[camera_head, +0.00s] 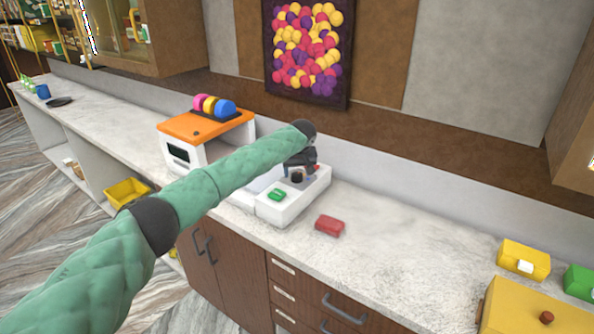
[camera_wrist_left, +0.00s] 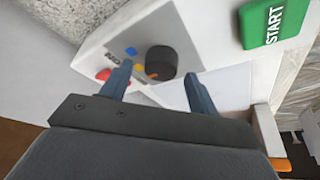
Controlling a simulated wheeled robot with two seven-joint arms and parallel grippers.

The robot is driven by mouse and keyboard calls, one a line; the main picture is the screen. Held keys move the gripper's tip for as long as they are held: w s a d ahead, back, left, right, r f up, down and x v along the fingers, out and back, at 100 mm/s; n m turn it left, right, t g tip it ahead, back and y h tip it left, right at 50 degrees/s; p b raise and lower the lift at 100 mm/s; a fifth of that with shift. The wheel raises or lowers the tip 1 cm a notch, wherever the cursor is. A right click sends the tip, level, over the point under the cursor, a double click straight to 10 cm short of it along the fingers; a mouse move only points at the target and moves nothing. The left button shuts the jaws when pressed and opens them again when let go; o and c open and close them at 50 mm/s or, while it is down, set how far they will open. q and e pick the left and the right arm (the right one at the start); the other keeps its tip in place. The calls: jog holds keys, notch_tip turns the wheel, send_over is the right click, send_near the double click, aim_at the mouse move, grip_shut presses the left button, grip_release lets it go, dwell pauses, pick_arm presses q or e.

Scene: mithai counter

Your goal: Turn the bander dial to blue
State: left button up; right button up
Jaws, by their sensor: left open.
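The bander (camera_head: 205,128) is a white machine with an orange top and pink, yellow and blue rolls on it. Its white control base (camera_head: 285,208) carries a green START button (camera_head: 276,194), which also shows in the left wrist view (camera_wrist_left: 275,22). The black round dial (camera_wrist_left: 161,61) sits on a grey panel with blue (camera_wrist_left: 131,50), yellow and red (camera_wrist_left: 103,74) marks beside it. An orange spot shows at the dial's lower edge. My left gripper (camera_wrist_left: 158,70) is open, its two fingers on either side of the dial, apparently not touching it. My right gripper is out of view.
A red box (camera_head: 329,226) lies on the counter (camera_head: 400,252) right of the base. Yellow (camera_head: 523,260) and green boxes stand at the far right, by a larger yellow box (camera_head: 530,310). The counter between is clear. A wall rises behind.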

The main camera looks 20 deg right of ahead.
pick_arm(q)
jog(key=shift+w+f, duration=0.1)
jog(key=shift+f, duration=0.35)
jog(key=shift+w+f, duration=0.1)
jog(key=shift+f, duration=0.05)
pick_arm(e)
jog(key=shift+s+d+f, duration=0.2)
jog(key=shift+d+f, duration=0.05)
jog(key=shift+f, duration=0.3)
pick_arm(q)
jog(key=c, duration=1)
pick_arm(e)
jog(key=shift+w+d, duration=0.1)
